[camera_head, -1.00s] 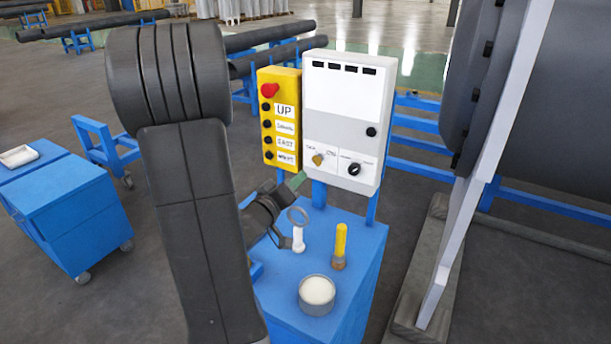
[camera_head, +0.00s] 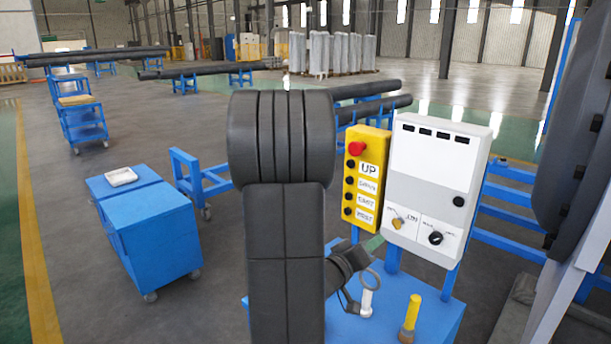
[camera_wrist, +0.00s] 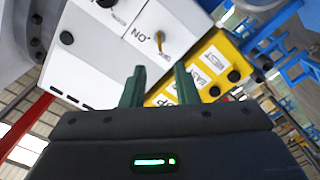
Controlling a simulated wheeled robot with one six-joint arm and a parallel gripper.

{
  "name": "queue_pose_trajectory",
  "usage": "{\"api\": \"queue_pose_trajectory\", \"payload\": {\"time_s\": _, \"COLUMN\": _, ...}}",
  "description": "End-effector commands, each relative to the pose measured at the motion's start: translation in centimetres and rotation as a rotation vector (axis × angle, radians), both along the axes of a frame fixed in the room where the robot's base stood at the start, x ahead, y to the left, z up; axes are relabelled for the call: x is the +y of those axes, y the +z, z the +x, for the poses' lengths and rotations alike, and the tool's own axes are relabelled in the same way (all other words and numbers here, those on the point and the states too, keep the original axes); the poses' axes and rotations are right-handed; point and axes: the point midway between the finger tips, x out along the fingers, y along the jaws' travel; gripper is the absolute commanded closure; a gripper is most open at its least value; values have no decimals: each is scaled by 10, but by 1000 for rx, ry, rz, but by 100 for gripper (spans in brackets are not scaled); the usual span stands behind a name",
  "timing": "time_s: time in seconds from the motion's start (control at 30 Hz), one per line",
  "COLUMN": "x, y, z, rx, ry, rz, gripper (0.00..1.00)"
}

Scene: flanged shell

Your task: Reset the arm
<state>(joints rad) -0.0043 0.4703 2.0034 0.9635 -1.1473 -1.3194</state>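My arm stands upright in the middle of the head view, its dark links hiding part of the blue stand behind. My gripper (camera_wrist: 160,85) shows two green fingers in the wrist view, spread apart with nothing between them. In the head view the gripper (camera_head: 374,244) is mostly hidden behind my arm; a green finger shows just below the control boxes. The white control box (camera_head: 437,165) with its knobs and the yellow button box (camera_head: 366,180) with a red button stand beyond the fingers. I cannot tell how far the fingertips are from them.
The blue stand (camera_head: 440,318) carries a white-and-grey ring tool (camera_head: 367,301) and a yellow-handled brush (camera_head: 410,315). A large dark flanged shell (camera_head: 575,170) stands at the right. A blue cart (camera_head: 150,235) with a white tray (camera_head: 121,176) is at the left. Open floor lies further left.

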Motion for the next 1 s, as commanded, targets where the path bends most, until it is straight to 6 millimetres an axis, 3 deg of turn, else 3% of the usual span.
{"api": "queue_pose_trajectory", "payload": {"time_s": 0.5, "x": -72, "y": 2, "z": 62, "rx": 0, "ry": -4, "rz": -1, "gripper": 73}}
{"api": "queue_pose_trajectory", "payload": {"time_s": 0.7, "x": -82, "y": 1, "z": 72, "rx": 0, "ry": -1, "rz": 0, "gripper": 73}}
{"api": "queue_pose_trajectory", "payload": {"time_s": 1.0, "x": -82, "y": 0, "z": 72, "rx": -7, "ry": -1, "rz": 5, "gripper": 73}}
